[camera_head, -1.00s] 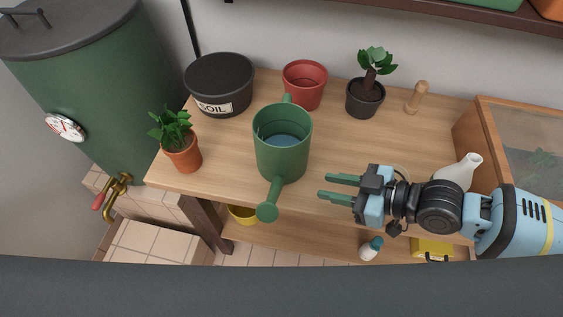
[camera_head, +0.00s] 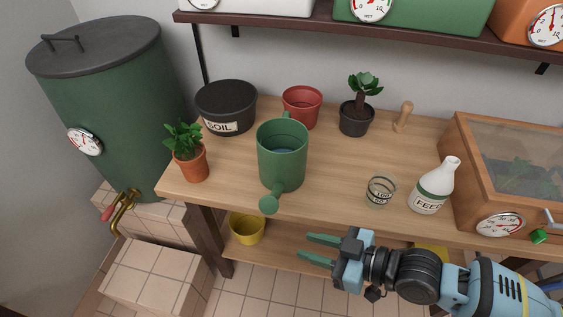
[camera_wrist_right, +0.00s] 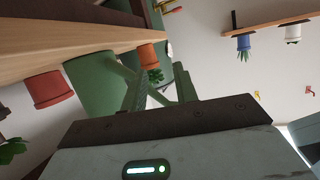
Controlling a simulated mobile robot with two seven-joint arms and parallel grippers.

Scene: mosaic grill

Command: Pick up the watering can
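The green watering can (camera_head: 282,160) stands upright on the wooden table, its spout pointing toward me over the front edge and its handle at the back. Some water shows inside. My right gripper (camera_head: 304,245) is open and empty, its two green fingers apart, in front of the table edge and to the lower right of the spout. It does not touch the can. In the right wrist view the fingers (camera_wrist_right: 160,78) are spread, with the green can (camera_wrist_right: 92,82) beyond them to the left. My left gripper is not in view.
The table (camera_head: 330,170) also bears a potted plant (camera_head: 190,155) left of the can, a soil pot (camera_head: 226,108) and red pot (camera_head: 302,107) behind it, and a glass (camera_head: 380,191) and feed bottle (camera_head: 435,187) to the right. A shelf (camera_head: 370,35) hangs above.

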